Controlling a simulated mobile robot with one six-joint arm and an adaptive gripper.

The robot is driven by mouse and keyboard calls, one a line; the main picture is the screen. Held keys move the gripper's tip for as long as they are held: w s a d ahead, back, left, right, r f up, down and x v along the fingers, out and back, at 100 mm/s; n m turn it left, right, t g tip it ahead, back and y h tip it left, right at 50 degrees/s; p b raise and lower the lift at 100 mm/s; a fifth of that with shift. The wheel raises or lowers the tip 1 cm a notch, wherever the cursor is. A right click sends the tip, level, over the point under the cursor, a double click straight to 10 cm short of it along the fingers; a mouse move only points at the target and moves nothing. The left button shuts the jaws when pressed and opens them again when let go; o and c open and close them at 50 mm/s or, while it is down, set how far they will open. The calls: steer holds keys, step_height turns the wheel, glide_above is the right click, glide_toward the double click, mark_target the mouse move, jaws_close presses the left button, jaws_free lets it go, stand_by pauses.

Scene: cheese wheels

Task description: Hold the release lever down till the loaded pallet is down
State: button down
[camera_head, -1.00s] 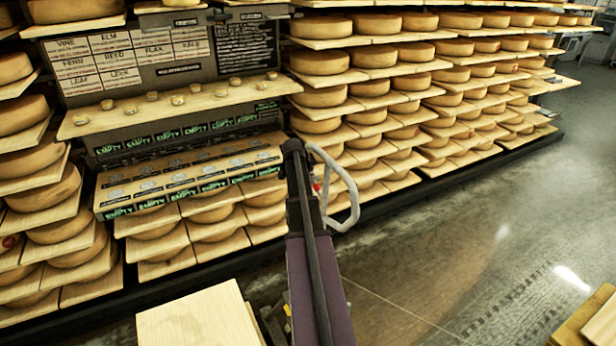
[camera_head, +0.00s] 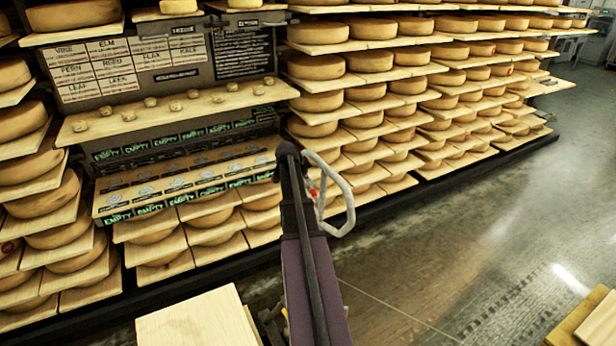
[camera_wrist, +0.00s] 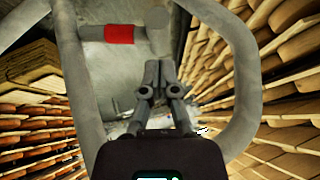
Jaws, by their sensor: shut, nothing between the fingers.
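The grey loop handle (camera_head: 346,205) stands beside the end of my arm in the head view. It surrounds my gripper in the wrist view (camera_wrist: 245,75). Inside the loop, a grey bar with a red band (camera_wrist: 119,34), seemingly the release lever, shows at the upper left of the wrist view. A small red spot (camera_head: 312,191) shows in the head view. My gripper (camera_wrist: 158,68) is shut and empty, its tips just below and right of the red band; contact cannot be told. A stack of pale boards (camera_head: 196,322), possibly the pallet's load, is at the bottom; its pallet and height are hidden.
Shelves of cheese wheels (camera_head: 370,62) line the back and left. A ledge with small pieces (camera_head: 200,104) juts out under the label board (camera_head: 130,58). Open floor (camera_head: 450,240) lies to the right, with boards (camera_head: 595,322) at the lower right corner.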

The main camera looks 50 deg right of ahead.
steer(key=p+v, duration=0.5)
steer(key=v, duration=0.2)
steer(key=shift+s+f, duration=0.1)
stand_by(0.7)
steer(key=w+a+f+n+y+b, duration=0.15)
steer(key=a+n, duration=0.25)
steer(key=a, duration=0.5)
steer(key=a+f+n+y+b, duration=0.1)
steer(key=a+f+n+b, duration=0.15)
steer(key=a, duration=0.75)
steer(key=w+a+f+n+y+b, duration=0.1)
steer(key=a+f+n, duration=0.25)
steer(key=a, duration=0.55)
steer(key=s+a+f+n+y+b, duration=0.1)
steer(key=s+a+n, duration=0.2)
steer(key=a, duration=0.6)
steer(key=s+a+f+n+y+b, duration=0.1)
steer(key=s+a+f+n+b, duration=0.1)
steer(key=a+n, duration=0.4)
steer(key=s+a+f+n+y+b, duration=0.1)
steer(key=s+a+n, duration=0.3)
steer(key=a, duration=0.8)
steer(key=shift+a+f+n+b, duration=0.3)
steer(key=shift+f+b, duration=0.1)
steer(key=shift+f, duration=0.35)
steer(key=shift+s+d, duration=0.1)
steer(key=shift+d, duration=0.1)
